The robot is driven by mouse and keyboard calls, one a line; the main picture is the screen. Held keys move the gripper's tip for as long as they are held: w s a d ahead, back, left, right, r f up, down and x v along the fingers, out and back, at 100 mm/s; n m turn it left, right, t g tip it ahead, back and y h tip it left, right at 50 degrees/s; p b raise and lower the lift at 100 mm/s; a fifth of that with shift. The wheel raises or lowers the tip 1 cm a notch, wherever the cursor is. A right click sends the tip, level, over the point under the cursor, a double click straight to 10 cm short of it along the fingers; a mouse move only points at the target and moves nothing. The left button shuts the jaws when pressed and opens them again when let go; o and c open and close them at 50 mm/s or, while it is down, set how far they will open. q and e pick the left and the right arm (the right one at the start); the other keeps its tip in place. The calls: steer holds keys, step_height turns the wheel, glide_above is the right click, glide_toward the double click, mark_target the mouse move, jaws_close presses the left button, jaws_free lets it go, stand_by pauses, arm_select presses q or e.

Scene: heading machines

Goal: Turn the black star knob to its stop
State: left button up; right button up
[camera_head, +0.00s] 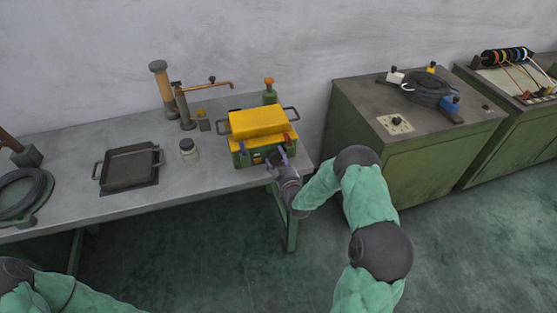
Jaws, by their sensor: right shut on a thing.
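A green box with a yellow top (257,123) stands near the right end of the grey workbench. The black star knob (276,158) is on the front of this box, toward its right side, small and mostly hidden by my fingers. My right gripper (277,162) reaches in from the right and is shut on the knob. How far the knob is turned cannot be told at this size. Part of my left arm shows at the bottom left, and its gripper is out of the picture.
The workbench (215,185) also carries a dark tray (129,166), a glass jar (189,152) and a brass tap (205,87). A green bottle (270,94) stands behind the box. A green cabinet (428,143) stands to the right. Floor is clear in front.

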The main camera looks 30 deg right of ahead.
steer(key=shift+w+r+m, duration=0.1)
steer(key=shift+r+m, duration=0.1)
steer(key=shift+m, duration=0.1)
steer(key=o, duration=1.1)
steer(key=shift+o, duration=0.2)
steer(key=shift+a, duration=0.1)
steer(key=shift+f, duration=0.1)
steer(key=shift+s, duration=0.2)
steer(key=v, duration=1.1)
steer(key=shift+s, duration=0.25)
